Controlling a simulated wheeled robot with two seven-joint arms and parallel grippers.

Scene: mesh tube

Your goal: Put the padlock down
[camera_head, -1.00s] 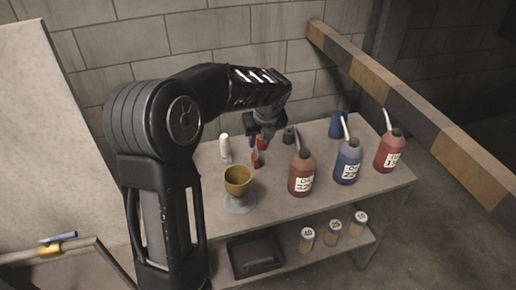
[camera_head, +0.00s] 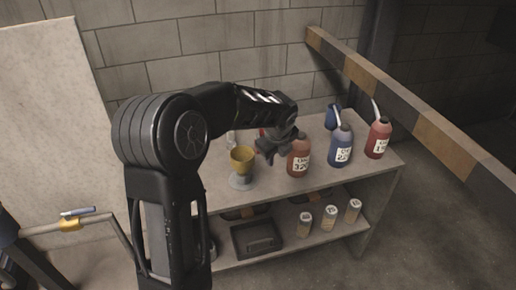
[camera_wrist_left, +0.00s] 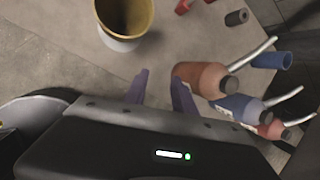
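My left gripper (camera_head: 270,157) hangs over the upper shelf, between the yellow cup and the nearest red-brown bottle. In the wrist view its two purple fingers (camera_wrist_left: 158,93) are apart with nothing between them. A small red object (camera_wrist_left: 184,5), perhaps the padlock, rests on the grey surface at the top edge of the wrist view, partly cut off and away from the fingers. In the head view only a bit of red (camera_head: 261,133) shows behind my gripper. My right gripper is not in view.
The yellow cup (camera_head: 242,160) stands left of my gripper. The red-brown bottle (camera_head: 299,159), blue bottle (camera_head: 341,150) and red bottle (camera_head: 378,141) stand to the right. A dark small cylinder (camera_wrist_left: 236,17) is near the red object. A striped barrier (camera_head: 400,105) runs behind the shelf.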

